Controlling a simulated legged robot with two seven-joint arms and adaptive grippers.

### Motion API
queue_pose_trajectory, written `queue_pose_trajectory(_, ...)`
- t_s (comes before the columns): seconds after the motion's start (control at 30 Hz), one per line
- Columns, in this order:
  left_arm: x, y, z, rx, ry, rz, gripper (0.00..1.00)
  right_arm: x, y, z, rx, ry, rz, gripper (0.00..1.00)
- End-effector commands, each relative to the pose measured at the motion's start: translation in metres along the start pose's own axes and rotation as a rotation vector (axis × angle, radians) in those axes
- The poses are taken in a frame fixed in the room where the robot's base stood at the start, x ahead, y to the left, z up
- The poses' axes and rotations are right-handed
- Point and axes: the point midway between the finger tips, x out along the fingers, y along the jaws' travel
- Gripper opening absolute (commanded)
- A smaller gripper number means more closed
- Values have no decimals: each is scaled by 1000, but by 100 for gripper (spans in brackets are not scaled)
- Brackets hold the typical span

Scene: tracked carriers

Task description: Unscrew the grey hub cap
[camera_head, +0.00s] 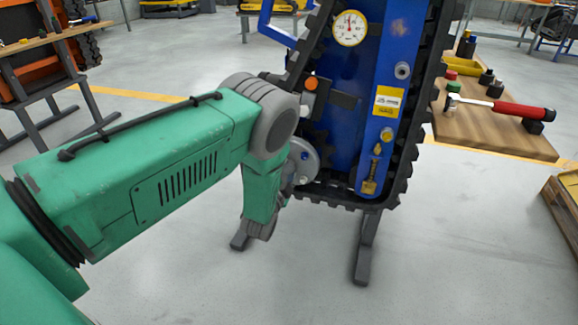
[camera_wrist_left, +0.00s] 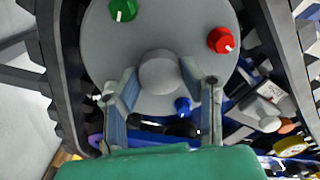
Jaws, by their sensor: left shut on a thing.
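The grey hub cap (camera_wrist_left: 160,72) is a round grey knob at the middle of a larger grey disc (camera_wrist_left: 125,50) in the left wrist view. My left gripper (camera_wrist_left: 160,84) is shut on the hub cap, with one finger on each side of it. Green (camera_wrist_left: 122,10), red (camera_wrist_left: 221,40) and blue (camera_wrist_left: 183,106) knobs stand out from the disc around the cap. In the head view the disc (camera_head: 303,160) shows in part behind my left arm, low on the tracked carrier (camera_head: 337,140). The cap and my left fingertips are hidden there. My right gripper is not in view.
The carrier has black toothed track, a blue body, a dial gauge (camera_head: 349,28) and a brass fitting (camera_head: 370,180). A wooden bench (camera_head: 490,125) at right holds a red-handled hammer (camera_head: 505,107) and small parts. A pallet edge (camera_head: 565,205) is at far right. The front floor is clear.

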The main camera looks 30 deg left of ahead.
Motion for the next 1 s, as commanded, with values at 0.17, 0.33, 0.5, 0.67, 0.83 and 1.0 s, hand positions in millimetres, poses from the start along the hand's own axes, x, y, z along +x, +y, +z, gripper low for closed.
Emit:
queue_pose_trajectory(0.17,0,-1,1,-277,-2,-1,6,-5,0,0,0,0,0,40)
queue_pose_trajectory(0.33,0,0,0,-341,0,0,6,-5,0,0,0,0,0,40)
queue_pose_trajectory(0.5,0,0,0,-339,0,0,6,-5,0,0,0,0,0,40)
queue_pose_trajectory(0.67,0,-1,1,-485,-3,-3,6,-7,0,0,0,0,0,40)
queue_pose_trajectory(0.83,0,-2,2,-837,-2,-5,6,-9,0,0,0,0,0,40)
queue_pose_trajectory(1.0,0,-1,1,-1116,0,-4,6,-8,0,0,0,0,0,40)
